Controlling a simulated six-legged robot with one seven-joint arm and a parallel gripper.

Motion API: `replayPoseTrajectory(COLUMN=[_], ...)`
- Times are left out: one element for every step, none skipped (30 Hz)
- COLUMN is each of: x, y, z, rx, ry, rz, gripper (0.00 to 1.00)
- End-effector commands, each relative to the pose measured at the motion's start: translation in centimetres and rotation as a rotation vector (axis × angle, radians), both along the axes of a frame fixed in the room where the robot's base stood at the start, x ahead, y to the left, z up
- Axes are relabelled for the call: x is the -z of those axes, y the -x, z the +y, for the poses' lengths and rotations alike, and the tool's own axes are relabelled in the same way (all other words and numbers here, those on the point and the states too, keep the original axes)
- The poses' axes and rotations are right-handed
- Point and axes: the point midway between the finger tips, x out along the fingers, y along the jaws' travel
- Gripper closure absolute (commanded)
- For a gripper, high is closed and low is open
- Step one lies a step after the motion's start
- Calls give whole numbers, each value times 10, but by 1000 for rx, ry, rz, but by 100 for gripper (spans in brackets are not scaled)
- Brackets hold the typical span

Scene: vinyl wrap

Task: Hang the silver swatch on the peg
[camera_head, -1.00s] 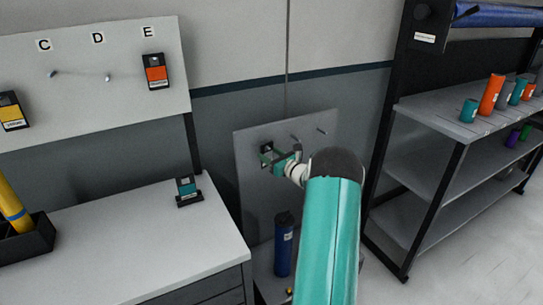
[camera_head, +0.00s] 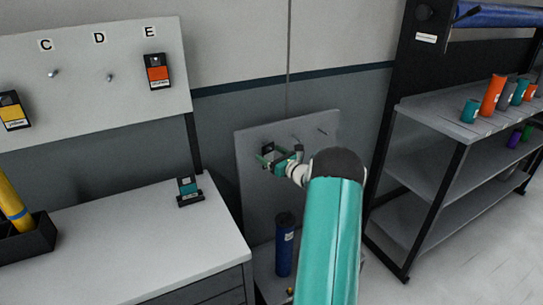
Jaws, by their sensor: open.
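My gripper (camera_head: 275,158) is open in front of the small grey panel (camera_head: 255,200), at the end of my teal arm. A small dark card (camera_head: 268,147) shows just behind and above its fingers, near the panel's left side. This may be the silver swatch, but its colour is too small to tell. I cannot tell whether the card touches the fingers or hangs on a peg. Two bare pegs show on the panel, one in the middle (camera_head: 296,137) and one at the right (camera_head: 322,131).
The left board holds an orange swatch (camera_head: 157,71) under E, a yellow swatch (camera_head: 13,110), and empty pegs under C (camera_head: 54,73) and D (camera_head: 109,77). A teal swatch (camera_head: 189,191) stands on the bench (camera_head: 130,245). A blue roll (camera_head: 284,245) stands below the panel. A shelf rack (camera_head: 440,165) is right.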

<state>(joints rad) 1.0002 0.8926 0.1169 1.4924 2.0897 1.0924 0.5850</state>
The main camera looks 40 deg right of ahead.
Motion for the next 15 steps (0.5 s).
replayPoseTrajectory(x=[0,0,0,0,1,1,1,1,2,2,2,2,3,3,3], y=[3,5,9,12,17,23,29,36,44,51,58,67,74,81,89], z=[0,-1,-1,-1,0,0,0,0,1,1,1,1,2,2,3], rx=[1,1,2,2,2,2,3,3,3,4,4,4,4,4,4], ry=[0,0,0,0,-1,-1,-1,0,0,0,-1,0,-1,0,0], rz=[0,1,0,0,1,1,1,1,1,1,1,1,2,1,1], gripper=[21,21,21,21,21,21,21,21,21,21,21,21,21,21,21])
